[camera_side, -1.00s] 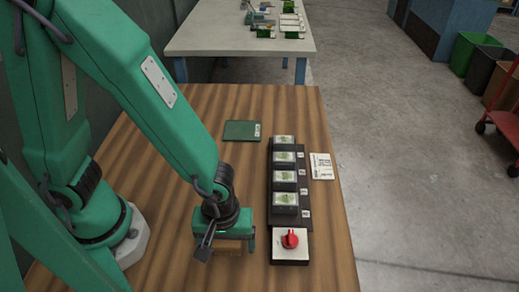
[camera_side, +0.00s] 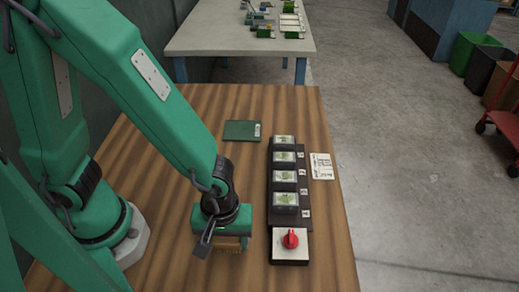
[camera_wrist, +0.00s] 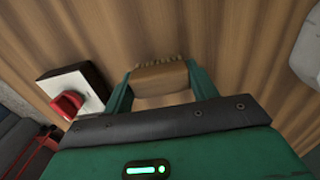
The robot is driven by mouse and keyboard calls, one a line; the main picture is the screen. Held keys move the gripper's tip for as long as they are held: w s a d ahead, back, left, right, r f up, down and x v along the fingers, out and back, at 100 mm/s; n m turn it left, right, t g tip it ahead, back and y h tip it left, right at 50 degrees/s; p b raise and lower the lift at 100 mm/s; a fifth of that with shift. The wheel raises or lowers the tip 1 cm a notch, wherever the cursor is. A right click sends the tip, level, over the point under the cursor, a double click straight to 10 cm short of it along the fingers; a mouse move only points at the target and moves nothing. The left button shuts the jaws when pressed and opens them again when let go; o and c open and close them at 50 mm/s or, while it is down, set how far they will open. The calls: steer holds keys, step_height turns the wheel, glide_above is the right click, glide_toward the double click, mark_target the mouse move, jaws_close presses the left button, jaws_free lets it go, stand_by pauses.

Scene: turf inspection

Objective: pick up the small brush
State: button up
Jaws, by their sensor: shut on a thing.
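The small brush (camera_wrist: 160,78) has a light wooden block and a row of pale bristles along its far edge in the wrist view. My gripper (camera_wrist: 160,82) is shut on the block, with one green finger at each end. In the side view my gripper (camera_side: 228,241) is low over the wooden table, left of the red-knob box. The brush (camera_side: 230,244) shows there as a tan block under the green gripper body. I cannot tell whether it touches the table.
A white-topped box with a red knob (camera_side: 290,240) stands close to the right. Behind it is a black rack (camera_side: 271,185) with several clear-lidded boxes. A white card (camera_side: 321,166) lies right of the rack and a green booklet (camera_side: 242,131) lies farther back. The table between is clear.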

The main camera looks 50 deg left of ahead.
mark_target(226, 239)
steer(key=shift+r, duration=4.4)
steer(key=shift+o, duration=0.8)
steer(key=shift+w+r, duration=0.1)
steer(key=shift+w, duration=0.35)
steer(key=shift+c, duration=0.2)
steer(key=w+a+r+n, duration=0.1)
steer(key=w+a+n, duration=0.2)
steer(key=w, duration=0.7)
steer(key=w+a+r+n, duration=0.1)
steer(key=w+a+n, duration=0.2)
steer(key=w+a, duration=0.4)
steer(key=w+a+r+n, duration=0.2)
steer(key=w+a+n, duration=0.1)
steer(key=w, duration=1)
steer(key=shift+w+a, duration=0.35)
steer(key=shift+a, duration=0.55)
